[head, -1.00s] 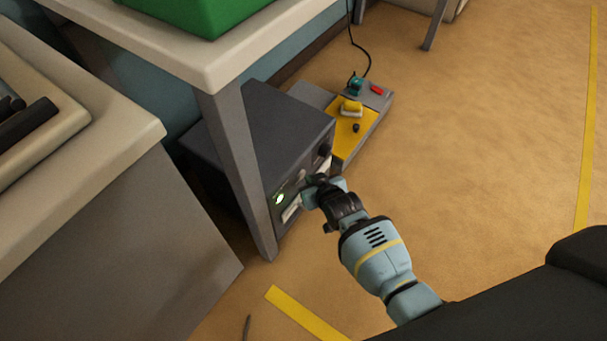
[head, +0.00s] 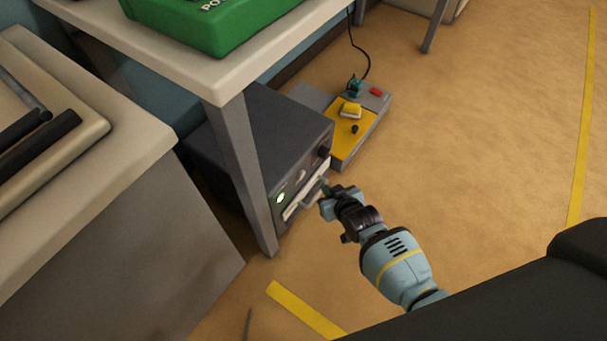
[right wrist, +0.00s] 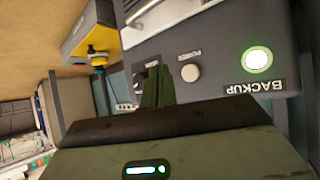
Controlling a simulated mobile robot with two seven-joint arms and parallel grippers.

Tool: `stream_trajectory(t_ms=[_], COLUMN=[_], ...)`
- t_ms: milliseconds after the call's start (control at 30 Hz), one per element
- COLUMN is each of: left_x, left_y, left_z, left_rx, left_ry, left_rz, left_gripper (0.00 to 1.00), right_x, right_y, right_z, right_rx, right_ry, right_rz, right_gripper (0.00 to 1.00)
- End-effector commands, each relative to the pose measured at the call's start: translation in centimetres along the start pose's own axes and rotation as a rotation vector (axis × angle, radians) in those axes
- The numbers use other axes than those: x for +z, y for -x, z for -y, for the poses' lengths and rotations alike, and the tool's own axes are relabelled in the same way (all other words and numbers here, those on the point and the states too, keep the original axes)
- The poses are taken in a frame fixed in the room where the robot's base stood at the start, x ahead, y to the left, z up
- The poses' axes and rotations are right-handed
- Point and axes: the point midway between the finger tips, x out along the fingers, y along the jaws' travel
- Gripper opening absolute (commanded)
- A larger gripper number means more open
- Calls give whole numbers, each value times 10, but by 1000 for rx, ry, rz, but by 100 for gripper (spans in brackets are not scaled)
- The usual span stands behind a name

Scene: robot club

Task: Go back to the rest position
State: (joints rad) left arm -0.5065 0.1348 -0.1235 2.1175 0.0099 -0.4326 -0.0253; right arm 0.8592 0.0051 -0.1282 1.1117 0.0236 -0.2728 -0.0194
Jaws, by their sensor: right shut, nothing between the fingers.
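My right gripper (head: 325,198) is shut and empty, just in front of the face of a dark grey box (head: 262,125) on the floor under the table. In the right wrist view its closed fingers (right wrist: 156,88) point toward the box's front panel, which has a lit green-white button (right wrist: 258,59) marked BACKUP, a pale round POWER button (right wrist: 190,73) and a dark knob. A pale handle (head: 303,200) runs across the panel in the head view, close to the fingertips; I cannot tell whether they touch. My left gripper is not in view.
A table leg (head: 243,175) stands beside the box. A yellow and grey unit (head: 350,140) with a red button sits behind it on the floor. A green case (head: 215,25) rests on the table. A cabinet (head: 130,220) is at left. Open floor lies to the right.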

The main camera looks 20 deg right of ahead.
Motion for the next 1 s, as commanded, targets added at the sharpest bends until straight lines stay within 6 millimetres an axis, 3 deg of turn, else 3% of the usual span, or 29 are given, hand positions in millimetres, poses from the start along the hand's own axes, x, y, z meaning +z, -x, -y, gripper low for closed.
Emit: stream_trajectory(t_ms=[633, 767, 1000], left_x=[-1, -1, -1], left_y=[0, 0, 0], left_z=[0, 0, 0], left_rx=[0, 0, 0], left_ry=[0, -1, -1], left_rz=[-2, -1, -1], left_gripper=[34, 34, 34], right_x=[7, 40, 135], right_y=[4, 23, 101], right_z=[0, 2, 10], right_rx=[-1, -3, -14], right_ry=[-1, -1, -2], right_rz=[6, 40, 148], right_gripper=[0, 0, 0])
